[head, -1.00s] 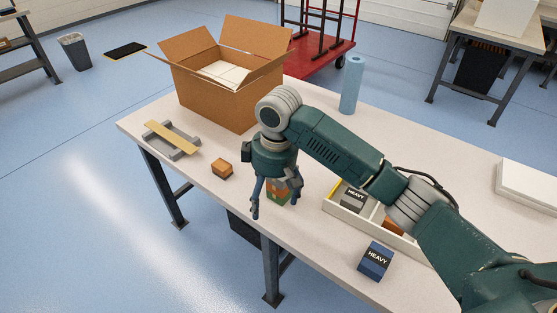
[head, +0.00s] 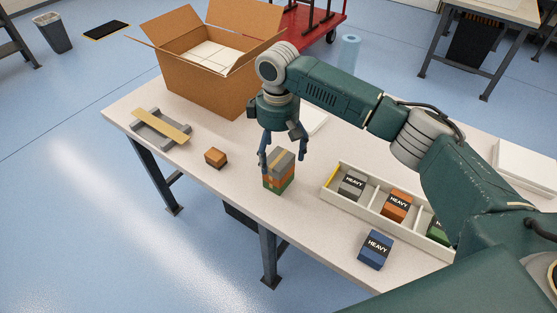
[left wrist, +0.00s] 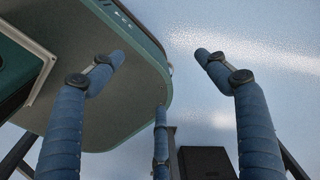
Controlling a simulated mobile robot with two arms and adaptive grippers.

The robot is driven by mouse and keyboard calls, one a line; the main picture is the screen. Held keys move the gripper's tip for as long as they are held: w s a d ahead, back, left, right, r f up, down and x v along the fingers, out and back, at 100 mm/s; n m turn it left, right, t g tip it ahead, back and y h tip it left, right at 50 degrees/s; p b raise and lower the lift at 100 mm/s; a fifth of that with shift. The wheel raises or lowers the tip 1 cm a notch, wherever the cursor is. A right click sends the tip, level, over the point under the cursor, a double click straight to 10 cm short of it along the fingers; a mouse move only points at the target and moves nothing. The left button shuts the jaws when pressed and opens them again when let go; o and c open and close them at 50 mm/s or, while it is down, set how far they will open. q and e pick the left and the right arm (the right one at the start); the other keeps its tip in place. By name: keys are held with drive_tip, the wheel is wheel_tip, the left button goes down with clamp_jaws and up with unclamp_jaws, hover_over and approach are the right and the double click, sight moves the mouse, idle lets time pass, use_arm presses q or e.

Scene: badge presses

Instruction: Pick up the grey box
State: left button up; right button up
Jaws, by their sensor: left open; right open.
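A grey box with a tan stripe (head: 284,160) sits on top of a small stack, on an orange box (head: 276,179) and a green box (head: 275,188). My right gripper (head: 283,160) points down over the stack. It is open, its fingertips at about the height of the grey box. Whether they touch it, I cannot tell. Another grey box, marked HEAVY (head: 352,185), sits in the left compartment of the white divided tray (head: 374,215). My left gripper (left wrist: 160,62) is open and empty in the left wrist view, above the floor.
A blue HEAVY box (head: 375,249) stands before the tray, which also holds an orange HEAVY box (head: 397,205). An open cardboard carton (head: 205,85) and a grey fixture with a tan bar (head: 160,127) are at the far left.

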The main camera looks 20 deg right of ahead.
wheel_tip(320, 180, down, 3)
drive_tip(key=shift+d+r, duration=0.1)
drive_tip(key=shift+d, duration=0.05)
drive_tip(key=shift+c, duration=1.1)
drive_tip(key=c, duration=1.2)
use_arm(q)
drive_tip(key=shift+w+r, duration=0.4)
drive_tip(key=shift+w, duration=0.05)
use_arm(e)
drive_tip(key=shift+r, duration=0.15)
